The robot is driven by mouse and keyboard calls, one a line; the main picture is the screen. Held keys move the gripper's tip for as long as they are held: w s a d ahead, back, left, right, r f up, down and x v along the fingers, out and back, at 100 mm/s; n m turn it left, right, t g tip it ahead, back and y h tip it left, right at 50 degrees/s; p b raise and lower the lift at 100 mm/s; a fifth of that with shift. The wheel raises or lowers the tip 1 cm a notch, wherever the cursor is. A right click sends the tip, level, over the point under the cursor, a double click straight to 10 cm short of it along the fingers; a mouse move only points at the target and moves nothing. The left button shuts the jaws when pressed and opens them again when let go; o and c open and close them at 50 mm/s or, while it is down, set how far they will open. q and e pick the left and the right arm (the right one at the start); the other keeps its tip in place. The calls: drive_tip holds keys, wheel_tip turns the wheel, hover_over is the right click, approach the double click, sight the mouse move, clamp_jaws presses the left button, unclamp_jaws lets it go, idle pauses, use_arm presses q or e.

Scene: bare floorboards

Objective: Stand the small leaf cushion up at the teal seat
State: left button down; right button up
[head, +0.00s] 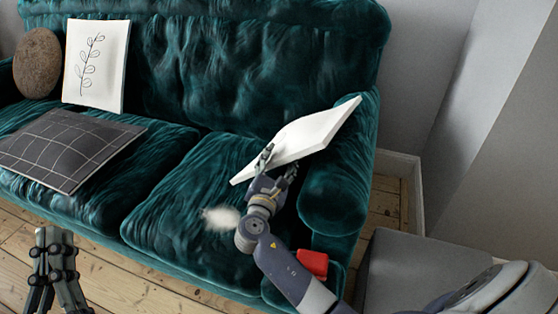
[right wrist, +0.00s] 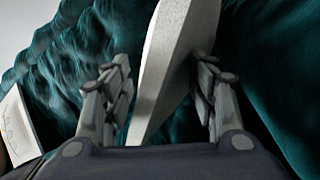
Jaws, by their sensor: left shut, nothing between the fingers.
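A white cushion (head: 303,138) leans tilted on the right arm of the teal sofa, its visible face plain. A leaf-print cushion (head: 96,64) stands upright against the back at the left, its dark sprig drawing facing out. My right gripper (head: 278,166) is at the tilted cushion's lower edge. In the right wrist view, that cushion (right wrist: 172,60) lies between my open fingers (right wrist: 163,95), with a gap at the left fingers. I cannot tell whether the right fingers touch it. My left gripper (head: 55,262) is shut and empty over the floor.
The teal sofa (head: 165,185) has a dark grid cushion (head: 62,146) lying flat and a round brown cushion (head: 37,63) at the left. A fluffy white thing (head: 220,217) and a red object (head: 312,263) lie near my right arm. A grey block (head: 400,262) stands at right.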

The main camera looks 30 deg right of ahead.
drive_tip(key=v, duration=1.2)
